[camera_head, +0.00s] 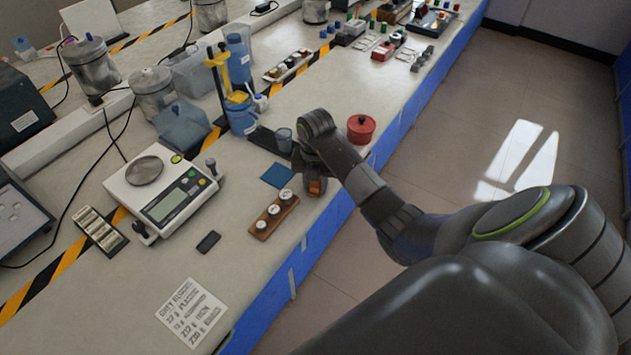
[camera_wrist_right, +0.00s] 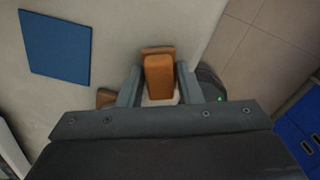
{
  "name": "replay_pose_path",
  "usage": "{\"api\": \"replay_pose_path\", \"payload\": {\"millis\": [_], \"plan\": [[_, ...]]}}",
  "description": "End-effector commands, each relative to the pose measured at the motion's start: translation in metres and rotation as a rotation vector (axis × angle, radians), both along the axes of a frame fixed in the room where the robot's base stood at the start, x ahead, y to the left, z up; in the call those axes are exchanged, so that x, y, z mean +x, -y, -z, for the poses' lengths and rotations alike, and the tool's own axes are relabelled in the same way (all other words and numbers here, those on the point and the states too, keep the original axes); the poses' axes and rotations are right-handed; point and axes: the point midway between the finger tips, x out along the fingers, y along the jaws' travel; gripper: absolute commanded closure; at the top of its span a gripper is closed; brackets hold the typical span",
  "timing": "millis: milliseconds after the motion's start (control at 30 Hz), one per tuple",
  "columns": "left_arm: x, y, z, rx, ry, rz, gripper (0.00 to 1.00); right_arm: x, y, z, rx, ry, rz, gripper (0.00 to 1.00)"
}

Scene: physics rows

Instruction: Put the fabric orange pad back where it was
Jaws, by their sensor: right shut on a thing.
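The orange pad (camera_wrist_right: 160,78) is between the two fingers of my right gripper (camera_wrist_right: 158,86) in the right wrist view. In the head view the gripper (camera_head: 314,181) is over the bench near its front edge, and a small orange patch of the pad (camera_head: 317,187) shows there. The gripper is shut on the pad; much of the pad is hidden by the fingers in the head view. I cannot tell whether the pad touches the bench. A flat blue square pad (camera_head: 277,174) lies to the left; it also shows in the wrist view (camera_wrist_right: 55,46). My left gripper is out of view.
A wooden block with several weights (camera_head: 262,228) lies left of and nearer than the gripper. A scale (camera_head: 138,205), a dark small object (camera_head: 208,242) and a printed sheet (camera_head: 190,312) are further left. A red lidded pot (camera_head: 361,129) stands right, near the blue bench edge.

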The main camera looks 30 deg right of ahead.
Motion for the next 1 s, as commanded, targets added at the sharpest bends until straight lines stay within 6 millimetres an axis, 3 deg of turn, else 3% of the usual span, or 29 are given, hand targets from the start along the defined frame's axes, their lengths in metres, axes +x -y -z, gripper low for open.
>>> {"api": "replay_pose_path", "payload": {"millis": [33,67,233,633,867,900,1000], "plan": [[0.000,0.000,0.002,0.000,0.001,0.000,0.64,0.000,0.000,0.003,0.000,0.000,0.000,0.90],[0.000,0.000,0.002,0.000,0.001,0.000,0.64,0.000,0.000,0.003,0.000,0.000,0.000,0.67],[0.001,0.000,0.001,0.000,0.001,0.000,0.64,0.000,0.000,0.002,0.000,0.000,0.000,0.46],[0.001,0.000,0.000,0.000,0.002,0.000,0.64,0.001,0.000,-0.006,-0.001,0.004,0.000,0.46],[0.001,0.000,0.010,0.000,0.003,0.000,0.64,0.002,0.001,-0.052,-0.003,0.008,-0.001,0.46],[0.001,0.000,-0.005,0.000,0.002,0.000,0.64,0.001,0.001,-0.067,-0.002,0.004,0.000,0.46],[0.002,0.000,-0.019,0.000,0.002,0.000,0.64,0.000,0.001,-0.085,-0.001,0.001,0.001,0.46]]}}
